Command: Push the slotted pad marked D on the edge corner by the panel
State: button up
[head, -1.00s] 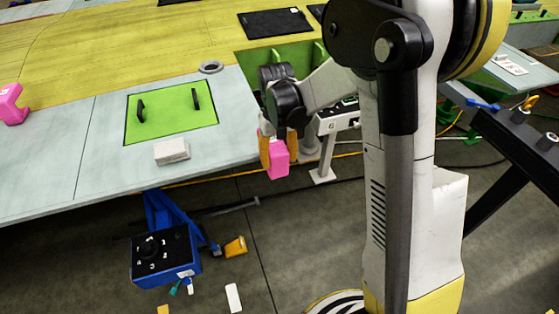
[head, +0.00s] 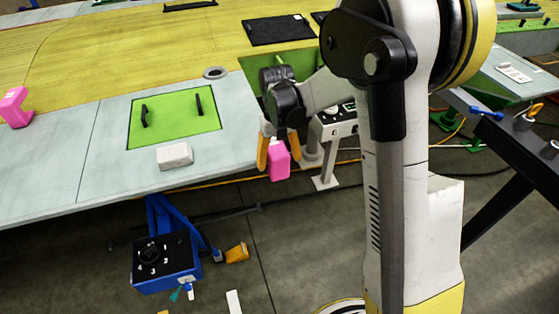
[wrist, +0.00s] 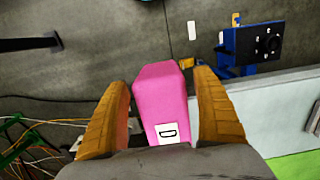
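The pink pad marked D (head: 279,163) is at the right end of the pale edge (head: 225,165), by the green panel (head: 172,118). In the wrist view the pad (wrist: 160,98) shows its D label near the gripper's palm. My gripper (head: 278,152) has its orange fingers spread on both sides of the pad. The wrist view shows narrow gaps between the pad and the fingers at their tips. Whether the pad touches the edge corner is hidden by the fingers, and its slot cannot be seen.
Another pink pad (head: 14,108) sits on the edge at far left. A white block (head: 174,156) lies below the panel. A blue stand with a black dial box (head: 165,262) is in front. A grey post with a control box (head: 335,125) stands right of the gripper.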

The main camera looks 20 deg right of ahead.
jog(key=r, duration=0.8)
jog(key=w+r, duration=0.1)
jog(key=r, duration=0.3)
jog(key=shift+s, duration=0.15)
jog(key=s+f+t+b, duration=0.4)
jog(key=s+b, duration=0.2)
jog(key=s, duration=0.4)
jog(key=s+f+t+b, duration=0.3)
jog(key=s+f+b, duration=0.1)
jog(key=s, duration=0.6)
jog(key=shift+t+b, duration=0.4)
jog(key=shift+b, duration=0.45)
